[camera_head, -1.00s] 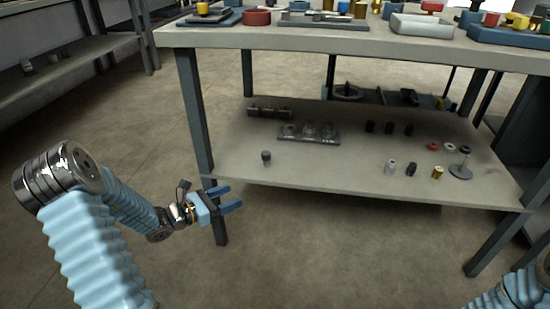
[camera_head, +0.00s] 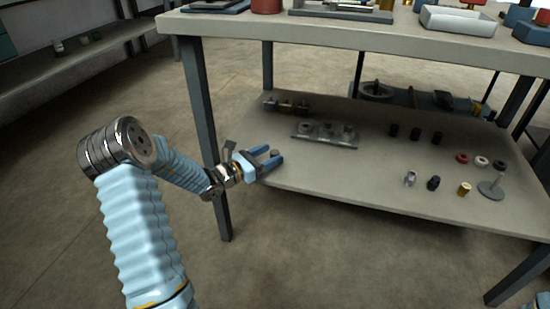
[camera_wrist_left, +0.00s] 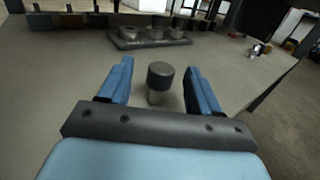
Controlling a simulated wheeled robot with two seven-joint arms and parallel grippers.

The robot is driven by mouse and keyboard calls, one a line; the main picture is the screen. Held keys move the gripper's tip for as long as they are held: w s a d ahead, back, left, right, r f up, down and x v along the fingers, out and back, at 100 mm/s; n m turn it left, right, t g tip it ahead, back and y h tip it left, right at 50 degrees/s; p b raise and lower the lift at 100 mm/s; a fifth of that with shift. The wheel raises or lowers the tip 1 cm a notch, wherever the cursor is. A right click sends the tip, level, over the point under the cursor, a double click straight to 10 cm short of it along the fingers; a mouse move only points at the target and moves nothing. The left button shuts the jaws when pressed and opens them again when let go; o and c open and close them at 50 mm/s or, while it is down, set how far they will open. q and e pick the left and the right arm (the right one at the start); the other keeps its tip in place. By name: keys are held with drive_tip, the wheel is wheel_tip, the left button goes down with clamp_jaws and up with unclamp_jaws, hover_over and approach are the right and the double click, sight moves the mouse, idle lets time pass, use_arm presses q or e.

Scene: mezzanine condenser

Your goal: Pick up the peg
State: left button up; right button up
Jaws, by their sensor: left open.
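The peg (camera_wrist_left: 160,78) is a short, dark grey, round-headed piece standing upright on the lower shelf, with a lighter, narrower part below its head. In the left wrist view it stands between the two blue fingers of my left gripper (camera_wrist_left: 160,68), with a gap on each side. In the head view my left gripper (camera_head: 273,155) is at the left front of the lower shelf (camera_head: 330,180), open, and the peg's top (camera_head: 275,152) shows between its fingers. My right gripper is not in view.
A grey holder with round fittings (camera_head: 325,142) lies behind the peg. Small black, silver, gold and red parts stand further right, near a disc with a post (camera_head: 491,190). The table leg (camera_head: 205,130) is close to my left arm. The tabletop (camera_head: 340,32) overhangs the shelf.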

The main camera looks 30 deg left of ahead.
use_arm(q)
drive_tip(key=x, duration=0.4)
drive_tip(key=shift+w+d, duration=0.2)
drive_tip(key=shift+w, duration=0.05)
drive_tip(key=c, duration=1)
